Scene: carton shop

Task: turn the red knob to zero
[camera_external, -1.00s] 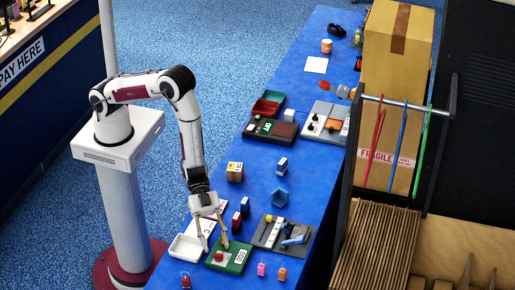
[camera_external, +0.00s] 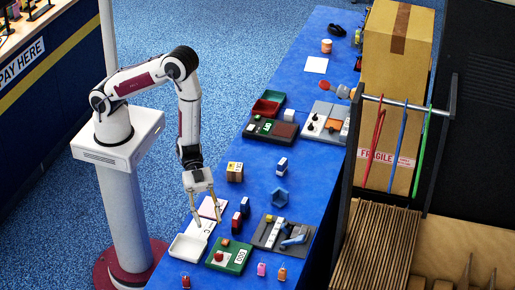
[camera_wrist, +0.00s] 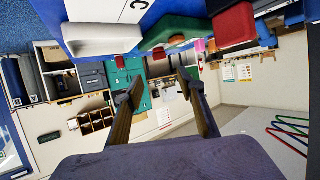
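The red knob (camera_external: 219,256) sits on the left part of a green box (camera_external: 232,267) near the front of the blue table. A small display (camera_external: 240,256) is on the box's right side; its digits are too small to read surely. My gripper (camera_external: 207,220) is above and behind the knob, over the white tray's area, apart from the knob. Its two fingers are spread with nothing between them; in the wrist view the gripper (camera_wrist: 165,100) also shows open. A green box shows at the top there, with a large red part (camera_wrist: 235,25); I cannot tell if it is the knob.
A white tray (camera_external: 187,248) lies left of the green box. A grey panel with a blue handle (camera_external: 294,240) lies to the right. Small pink and orange items (camera_external: 282,273) stand at the front right.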

